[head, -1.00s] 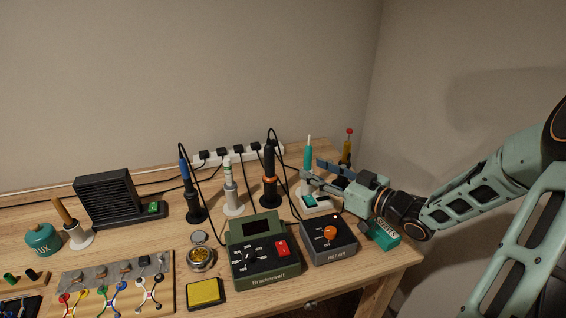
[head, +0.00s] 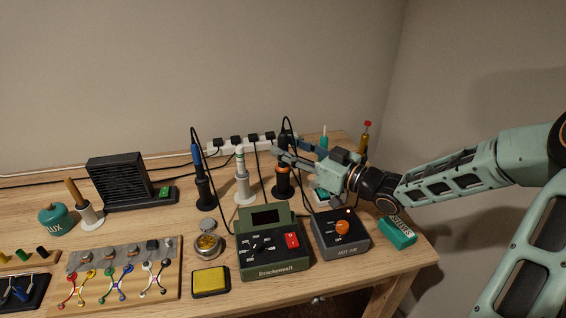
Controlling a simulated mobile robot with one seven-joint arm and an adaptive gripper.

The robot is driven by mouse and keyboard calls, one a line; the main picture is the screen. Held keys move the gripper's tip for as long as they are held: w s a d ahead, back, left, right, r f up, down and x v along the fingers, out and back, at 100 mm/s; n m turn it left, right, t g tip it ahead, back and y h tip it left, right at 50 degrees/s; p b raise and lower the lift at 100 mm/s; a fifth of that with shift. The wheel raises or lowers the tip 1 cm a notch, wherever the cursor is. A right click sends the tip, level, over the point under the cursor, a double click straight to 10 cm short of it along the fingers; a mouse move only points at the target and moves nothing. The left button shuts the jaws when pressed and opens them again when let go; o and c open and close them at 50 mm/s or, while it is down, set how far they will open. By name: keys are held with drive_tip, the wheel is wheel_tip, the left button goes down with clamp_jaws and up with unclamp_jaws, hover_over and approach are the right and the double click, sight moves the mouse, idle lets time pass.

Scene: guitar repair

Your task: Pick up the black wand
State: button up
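The black wand (head: 286,132) stands upright in a dark holder (head: 283,188) at the back of the bench, with an orange ring low on it and a black cable from its top. My gripper (head: 288,148) reaches in from the right at the wand's upper part. Its fingers are spread, one passing in front of the wand and the other seeming to lie behind it. They hide part of the wand's middle. I cannot tell whether either finger touches it.
A white iron (head: 240,165) and a blue-tipped iron (head: 197,160) stand to the left. The hot air box (head: 342,245) and green station (head: 274,258) sit in front. A teal-handled tool (head: 324,135) stands behind my wrist. A power strip (head: 225,148) runs along the wall.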

drive_tip(key=shift+x, duration=0.85)
drive_tip(key=shift+c, duration=0.4)
clamp_jaws()
